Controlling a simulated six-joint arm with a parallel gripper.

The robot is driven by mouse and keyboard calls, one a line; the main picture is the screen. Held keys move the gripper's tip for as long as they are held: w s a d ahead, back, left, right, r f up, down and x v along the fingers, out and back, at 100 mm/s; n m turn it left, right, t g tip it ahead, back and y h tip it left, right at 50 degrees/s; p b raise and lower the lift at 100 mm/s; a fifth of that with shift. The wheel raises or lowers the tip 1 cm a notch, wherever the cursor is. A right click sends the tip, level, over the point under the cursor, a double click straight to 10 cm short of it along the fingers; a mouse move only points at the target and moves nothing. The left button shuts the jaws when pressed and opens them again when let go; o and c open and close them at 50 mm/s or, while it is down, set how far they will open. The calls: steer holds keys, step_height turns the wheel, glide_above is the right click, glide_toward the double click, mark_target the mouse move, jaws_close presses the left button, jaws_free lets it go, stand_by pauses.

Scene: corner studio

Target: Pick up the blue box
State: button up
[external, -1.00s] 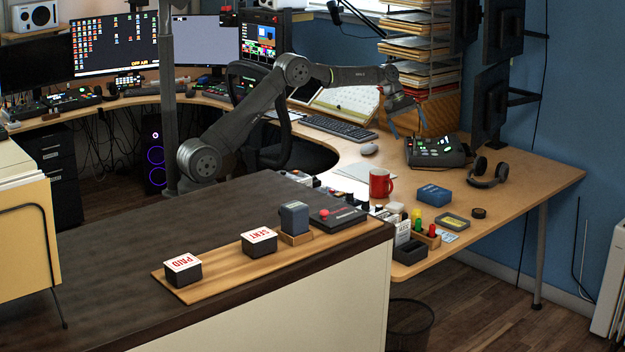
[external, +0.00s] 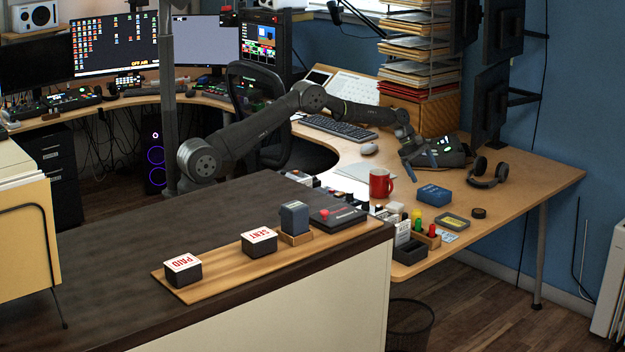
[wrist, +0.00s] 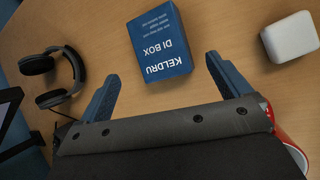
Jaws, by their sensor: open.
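The blue box (external: 434,195) lies on the wooden desk, to the right of the red mug, in the external view. In the wrist view the blue box (wrist: 160,46) shows white lettering and lies just beyond the fingertips, roughly centred between them. My gripper (external: 424,168) is open and empty, above and behind the box in the external view. In the wrist view the two blue fingers of my gripper (wrist: 163,72) are spread wide, apart from the box.
A red mug (external: 380,184) stands left of the box and shows partly behind the gripper in the wrist view. Black headphones (external: 489,172) lie to the right. A white block (wrist: 290,38) sits beside the box. A small organiser (external: 424,238) stands at the desk's front edge.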

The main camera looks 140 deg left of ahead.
mark_target(433, 190)
steer(key=shift+x, duration=4.45)
steer(key=shift+s+f, duration=0.1)
steer(key=shift+s, duration=0.1)
steer(key=c, duration=1)
